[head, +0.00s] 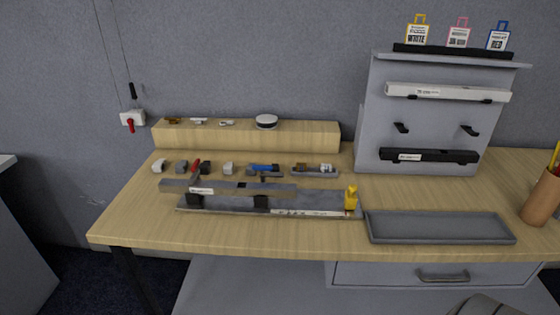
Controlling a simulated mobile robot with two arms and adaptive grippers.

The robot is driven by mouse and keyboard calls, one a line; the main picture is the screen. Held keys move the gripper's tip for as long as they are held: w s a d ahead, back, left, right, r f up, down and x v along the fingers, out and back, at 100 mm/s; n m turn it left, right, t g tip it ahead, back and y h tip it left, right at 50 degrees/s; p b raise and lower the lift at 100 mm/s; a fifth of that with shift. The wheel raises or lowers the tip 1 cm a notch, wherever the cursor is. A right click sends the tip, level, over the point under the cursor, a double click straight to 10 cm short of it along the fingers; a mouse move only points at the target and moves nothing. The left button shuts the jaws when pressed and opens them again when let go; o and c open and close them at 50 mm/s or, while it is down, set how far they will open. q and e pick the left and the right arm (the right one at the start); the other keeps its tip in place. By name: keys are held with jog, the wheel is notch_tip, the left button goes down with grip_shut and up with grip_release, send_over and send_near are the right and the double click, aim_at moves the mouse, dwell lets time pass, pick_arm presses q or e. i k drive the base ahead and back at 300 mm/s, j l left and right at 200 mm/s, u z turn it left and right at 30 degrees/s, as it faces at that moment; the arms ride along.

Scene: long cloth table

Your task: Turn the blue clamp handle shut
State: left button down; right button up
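The blue clamp handle (264,167) is small in the head view, just left of the table's middle. It lies roughly level along a small dark grey base (266,175), behind the long grey fixture. Whether the clamp is open or shut is too small to tell. A red handle (195,163) stands tilted to its left. Neither of my grippers is in view, and nothing touches the blue handle.
A long grey fixture (305,200) with black blocks and a yellow piece (351,198) lies in front. An empty grey tray (440,228) is at right. A wooden riser (245,135) and a grey rack (430,125) stand behind. Bare wood (130,215) shows at left.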

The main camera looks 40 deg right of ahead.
aim_at(257, 167)
jog(key=z, duration=1.05)
